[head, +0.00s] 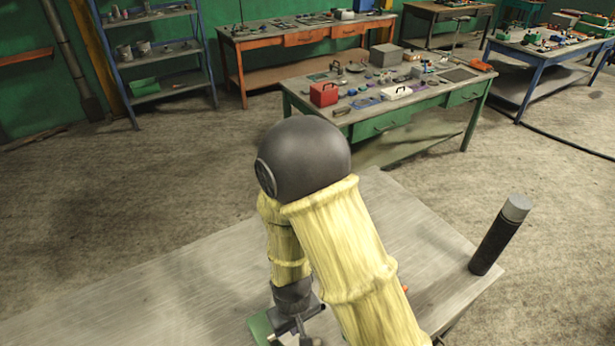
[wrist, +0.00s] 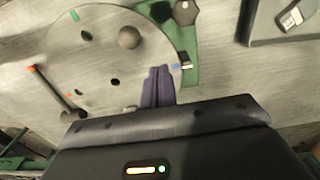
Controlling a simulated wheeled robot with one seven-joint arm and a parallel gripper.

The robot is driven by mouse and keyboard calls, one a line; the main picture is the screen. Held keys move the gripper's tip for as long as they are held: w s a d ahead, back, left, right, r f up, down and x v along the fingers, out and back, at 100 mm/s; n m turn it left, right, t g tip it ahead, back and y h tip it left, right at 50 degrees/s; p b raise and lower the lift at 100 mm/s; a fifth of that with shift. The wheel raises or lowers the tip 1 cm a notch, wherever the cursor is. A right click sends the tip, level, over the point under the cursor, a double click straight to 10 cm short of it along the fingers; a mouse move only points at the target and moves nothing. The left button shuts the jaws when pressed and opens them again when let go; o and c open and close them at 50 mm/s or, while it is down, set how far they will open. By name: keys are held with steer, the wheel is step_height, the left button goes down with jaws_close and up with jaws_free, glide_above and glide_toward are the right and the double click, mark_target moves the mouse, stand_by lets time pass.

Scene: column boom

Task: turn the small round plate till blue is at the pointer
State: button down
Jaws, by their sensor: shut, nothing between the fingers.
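The pale round plate (wrist: 60,50) lies flat on a green base (wrist: 189,45) in the wrist view. It carries a grey ball knob (wrist: 129,37) near its far right side and dark holes. A green mark (wrist: 75,16) is at its far left rim. A small blue mark (wrist: 176,66) is at its right rim, beside a tan piece (wrist: 187,67) on the base; I cannot tell if that is the pointer. My gripper (wrist: 158,69) is shut and empty, its fingers over the plate's near right part, apart from the knob. In the head view my arm hides most of the plate.
A dark hammer-like tool with an orange end (wrist: 52,92) is at the left in the wrist view. A dark tray (wrist: 262,25) is at the upper right. In the head view a black cylinder (head: 493,243) stands at the bench's right end. The left bench top (head: 150,295) is clear.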

step_height(320, 180, up, 3)
steer(key=shift+p, duration=1)
steer(key=w+d+r+m+t+b, duration=0.1)
steer(key=d+r+m+b, duration=0.2)
steer(key=d, duration=0.6)
steer(key=w+d+r+m+t+b, duration=0.1)
steer(key=w+d+r+m+b, duration=0.1)
steer(key=d+r+b, duration=0.3)
steer(key=d+r+m, duration=0.1)
steer(key=d, duration=0.3)
steer(key=shift+t+b, duration=0.3)
steer(key=shift+b, duration=0.05)
